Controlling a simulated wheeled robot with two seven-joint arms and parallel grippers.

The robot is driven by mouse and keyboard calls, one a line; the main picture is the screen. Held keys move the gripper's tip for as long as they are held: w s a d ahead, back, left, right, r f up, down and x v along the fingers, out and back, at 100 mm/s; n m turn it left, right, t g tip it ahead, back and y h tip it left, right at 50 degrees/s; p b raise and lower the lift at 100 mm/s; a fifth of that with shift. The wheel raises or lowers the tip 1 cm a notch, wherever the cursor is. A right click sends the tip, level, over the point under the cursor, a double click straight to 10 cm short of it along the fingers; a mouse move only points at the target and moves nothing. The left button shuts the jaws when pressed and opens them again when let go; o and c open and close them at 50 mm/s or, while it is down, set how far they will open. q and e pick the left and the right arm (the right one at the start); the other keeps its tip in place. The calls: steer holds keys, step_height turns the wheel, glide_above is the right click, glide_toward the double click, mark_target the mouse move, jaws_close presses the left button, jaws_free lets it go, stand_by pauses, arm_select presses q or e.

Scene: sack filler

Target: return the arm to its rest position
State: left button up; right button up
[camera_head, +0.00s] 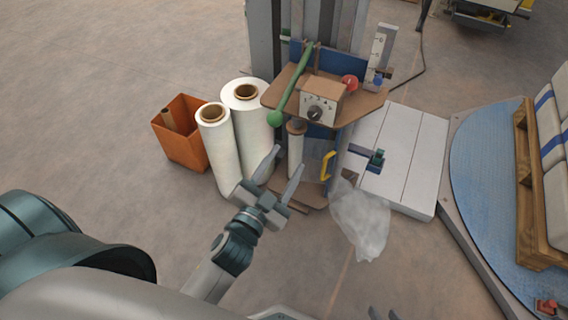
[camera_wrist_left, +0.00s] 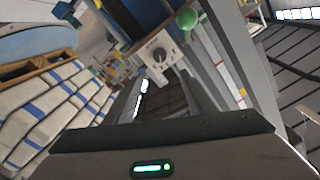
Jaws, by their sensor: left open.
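My left arm reaches in from the lower left in the head view. Its gripper (camera_head: 287,158) is open and empty, its two grey fingers spread apart. In the picture it lies in front of the foot of the sack filler, just right of the white film rolls. I cannot tell its exact distance from them. My right gripper (camera_head: 382,312) shows only as two dark fingertips at the bottom edge, set apart from each other; the rest is cut off.
The sack filler has a control box (camera_head: 322,100), also in the wrist view (camera_wrist_left: 158,52), a green-knobbed lever (camera_head: 290,85) and a yellow handle (camera_head: 327,165). A clear bag (camera_head: 362,225) hangs low. An orange bin (camera_head: 182,150) stands left; palletised sacks (camera_head: 556,200) stand right. Foreground floor is clear.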

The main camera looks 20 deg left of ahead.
steer(key=shift+w, duration=0.2)
arm_select(q)
steer(key=s+d+f+n+g+h, duration=0.1)
steer(key=s+d+f+n+g, duration=0.1)
steer(key=s+f+g, duration=0.55)
steer(key=s+d+f+n+g+h, duration=0.1)
steer(key=s+d+f+n+g, duration=0.2)
steer(key=s+f, duration=0.75)
steer(key=s+a+f+g+p, duration=0.1)
steer(key=a+f+p, duration=0.1)
steer(key=f+p, duration=0.6)
steer(key=s+a+f+g+y+p, duration=0.1)
steer(key=s+a+f+p, duration=0.1)
steer(key=f+p, duration=0.6)
steer(key=shift+a+f+m, duration=0.3)
steer(key=shift+m, duration=0.1)
arm_select(e)
steer(key=s+d+f, duration=0.1)
steer(key=d+f, duration=0.1)
steer(key=f, duration=0.6)
steer(key=s+d+f+g+h, duration=0.1)
steer(key=d+f, duration=0.1)
steer(key=f, duration=0.7)
steer(key=shift+s+d+h, duration=0.2)
steer(key=shift+s+h, duration=0.05)
steer(key=shift+h, duration=0.05)
